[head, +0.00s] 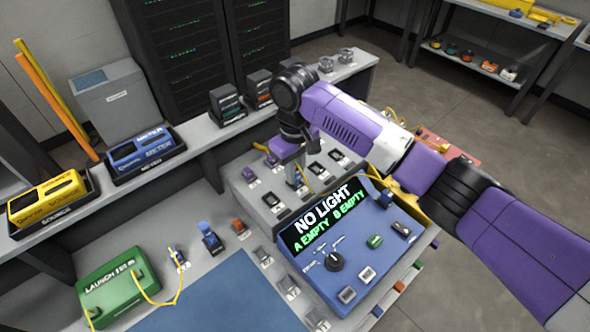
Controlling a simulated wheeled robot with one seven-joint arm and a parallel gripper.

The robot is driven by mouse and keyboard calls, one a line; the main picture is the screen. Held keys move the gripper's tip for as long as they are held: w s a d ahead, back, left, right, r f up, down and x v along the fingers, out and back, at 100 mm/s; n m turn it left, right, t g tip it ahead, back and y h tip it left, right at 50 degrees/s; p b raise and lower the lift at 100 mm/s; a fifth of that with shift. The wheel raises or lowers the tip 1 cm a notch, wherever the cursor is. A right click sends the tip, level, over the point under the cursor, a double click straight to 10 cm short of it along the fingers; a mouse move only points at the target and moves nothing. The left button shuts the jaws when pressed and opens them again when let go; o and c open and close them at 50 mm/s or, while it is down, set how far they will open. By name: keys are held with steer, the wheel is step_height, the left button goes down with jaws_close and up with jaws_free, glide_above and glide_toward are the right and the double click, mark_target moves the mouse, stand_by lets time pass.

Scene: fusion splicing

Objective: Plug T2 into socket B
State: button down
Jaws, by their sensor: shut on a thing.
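The blue tester box (365,262) stands at the lower middle; its screen (325,215) reads "NO LIGHT", "A EMPTY", "B EMPTY". I cannot tell whether this is T2. Several small plugs sit in the rack near it, labels too small to read.
A green launch box (118,287) with a yellow lead stands at the lower left, beside a blue mat (215,295). Blue (211,240) and orange (239,226) small parts stand near the rack. Yellow source (48,200) and blue meter (146,152) boxes sit on the back shelf.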

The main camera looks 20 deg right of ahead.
steer(key=shift+f, duration=0.5)
stand_by(0.7)
steer(key=c, duration=1.3)
jaws_free()
steer(key=shift+o, duration=0.2)
steer(key=shift+r+b, duration=0.45)
steer(key=shift+r, duration=3.5)
